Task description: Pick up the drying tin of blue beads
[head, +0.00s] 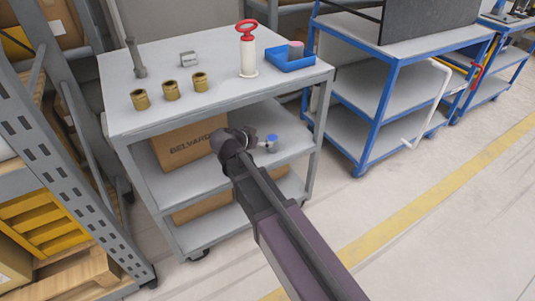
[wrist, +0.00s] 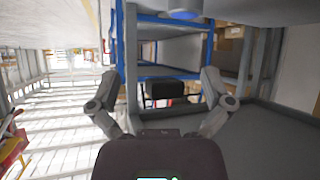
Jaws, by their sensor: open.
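A small round blue-topped thing, likely the tin of blue beads (head: 272,139), is at the middle shelf of the grey cart, just right of my gripper (head: 264,144). My gripper is at the shelf opening. In the wrist view my gripper (wrist: 160,85) is open, its two fingers spread wide, with no object clearly held. A blue round shape (wrist: 185,11), perhaps the tin, is cut off by the top edge of the wrist view. The beads cannot be made out.
The grey cart (head: 125,114) carries three brass bushings (head: 171,90), a red-handled white cylinder (head: 248,55) and a blue tray (head: 290,65) on top. A cardboard box (head: 188,145) stands on the middle shelf, left of my gripper. A blue-framed cart (head: 376,115) stands at right.

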